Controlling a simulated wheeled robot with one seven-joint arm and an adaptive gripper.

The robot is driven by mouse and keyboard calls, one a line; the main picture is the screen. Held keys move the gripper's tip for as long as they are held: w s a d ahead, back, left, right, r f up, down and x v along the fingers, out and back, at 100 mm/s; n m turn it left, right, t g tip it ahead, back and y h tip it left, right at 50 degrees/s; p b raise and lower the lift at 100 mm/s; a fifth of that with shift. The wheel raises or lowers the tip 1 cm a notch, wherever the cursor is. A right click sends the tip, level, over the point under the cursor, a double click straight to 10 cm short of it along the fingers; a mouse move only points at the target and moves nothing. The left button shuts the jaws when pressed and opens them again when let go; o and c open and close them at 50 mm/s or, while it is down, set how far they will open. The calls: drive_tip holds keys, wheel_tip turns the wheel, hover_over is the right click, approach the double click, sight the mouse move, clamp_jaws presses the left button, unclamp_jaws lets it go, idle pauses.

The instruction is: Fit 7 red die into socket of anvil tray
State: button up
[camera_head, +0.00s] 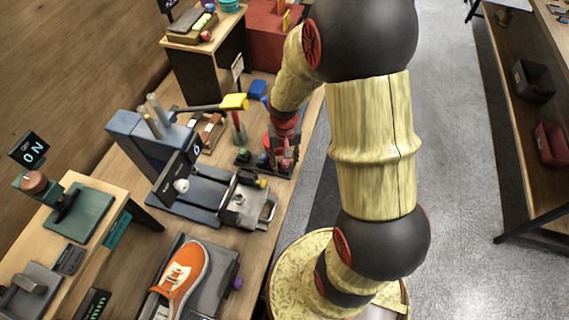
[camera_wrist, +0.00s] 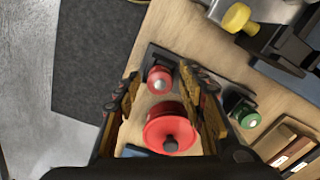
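A small red die (camera_wrist: 160,79) with a pale top stands in a dark die rack (camera_wrist: 150,57) in the wrist view. My gripper (camera_wrist: 161,74) is open, its fingertips on either side of this die with small gaps visible. I cannot read a number on the die. In the head view my gripper (camera_head: 286,155) is over the rack (camera_head: 245,164) and hides most of the red die. The grey metal anvil tray (camera_head: 246,203) sits at the front of the blue press, left of and nearer than the rack. Its socket is too small to make out clearly.
A larger red round object (camera_wrist: 170,128) with a grey knob lies between my fingers' bases in the wrist view. A green die (camera_wrist: 247,116) is right of the rack. The blue press (camera_head: 150,145) has a yellow-ended lever (camera_head: 235,101). An orange sneaker (camera_head: 180,277) lies in front.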

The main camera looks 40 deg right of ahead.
clamp_jaws()
drive_tip(key=shift+r, duration=0.1)
idle(0.5)
